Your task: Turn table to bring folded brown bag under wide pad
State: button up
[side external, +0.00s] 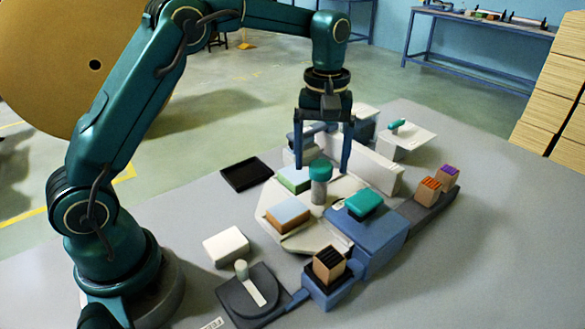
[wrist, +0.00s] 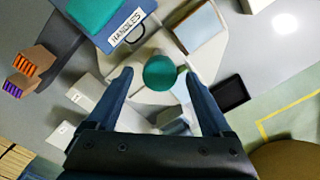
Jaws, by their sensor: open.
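The pale turntable (side external: 340,205) carries a post with a round green knob (side external: 320,168) on top. My gripper (side external: 322,168) points down, its fingers open on either side of the knob. The wrist view shows the knob (wrist: 160,73) between the fingertips (wrist: 158,76), with gaps at both sides. I cannot tell which item is the folded bag. A wide teal pad (side external: 365,204) sits on the blue box (side external: 375,240) beside the turntable.
A dark rail (side external: 415,210) holds brown pieces with orange (side external: 430,188) and purple (side external: 449,175) stripes. A dark-striped brown piece (side external: 329,265) sits in a blue holder. A black tray (side external: 246,174), white box (side external: 226,247) and grey lever plate (side external: 248,300) stand left of the turntable.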

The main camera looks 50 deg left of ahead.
jog(key=shift+f, duration=0.2)
jog(key=shift+c, duration=0.3)
grip_shut()
